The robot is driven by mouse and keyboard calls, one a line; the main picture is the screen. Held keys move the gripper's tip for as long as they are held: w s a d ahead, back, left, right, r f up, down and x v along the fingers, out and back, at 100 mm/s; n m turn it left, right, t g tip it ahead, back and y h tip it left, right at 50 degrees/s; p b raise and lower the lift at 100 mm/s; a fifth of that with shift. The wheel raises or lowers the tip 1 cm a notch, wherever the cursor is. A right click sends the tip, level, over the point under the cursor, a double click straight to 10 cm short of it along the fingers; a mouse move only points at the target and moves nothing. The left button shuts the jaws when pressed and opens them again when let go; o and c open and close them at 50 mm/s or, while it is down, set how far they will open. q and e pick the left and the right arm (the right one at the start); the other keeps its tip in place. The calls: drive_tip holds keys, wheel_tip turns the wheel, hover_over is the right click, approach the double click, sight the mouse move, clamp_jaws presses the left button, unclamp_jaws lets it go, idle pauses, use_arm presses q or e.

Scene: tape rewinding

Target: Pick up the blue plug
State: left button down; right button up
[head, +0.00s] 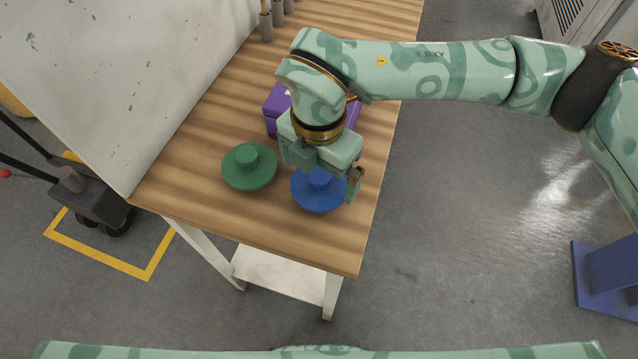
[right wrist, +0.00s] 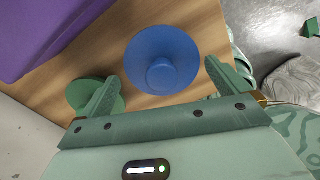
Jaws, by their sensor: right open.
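The blue plug (head: 316,196) is a round disc with a short knob, lying on the wooden table near its front right corner. In the right wrist view the blue plug (right wrist: 163,46) shows whole, its knob facing the camera. My right gripper (head: 322,182) is above the blue plug and covers part of it in the head view. In the right wrist view my right gripper (right wrist: 160,78) is open and empty, its fingers apart with the plug's knob roughly between and beyond them. My left gripper is not in view.
A green plug (head: 249,167) lies just left of the blue one. A purple box (head: 273,106) stands behind my right gripper. The wooden table (head: 215,213) ends close to the blue plug at the right. A pale panel (head: 120,80) rises along the table's left side.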

sight(320, 191)
wheel_tip(320, 191, down, 2)
drive_tip(key=shift+f, duration=0.1)
drive_tip(key=shift+d+f, duration=0.15)
drive_tip(key=shift+f, duration=0.1)
drive_tip(key=shift+r, duration=0.1)
drive_tip(key=c, duration=0.6)
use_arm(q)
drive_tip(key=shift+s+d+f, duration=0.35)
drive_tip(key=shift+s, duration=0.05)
use_arm(e)
drive_tip(key=shift+o, duration=0.2)
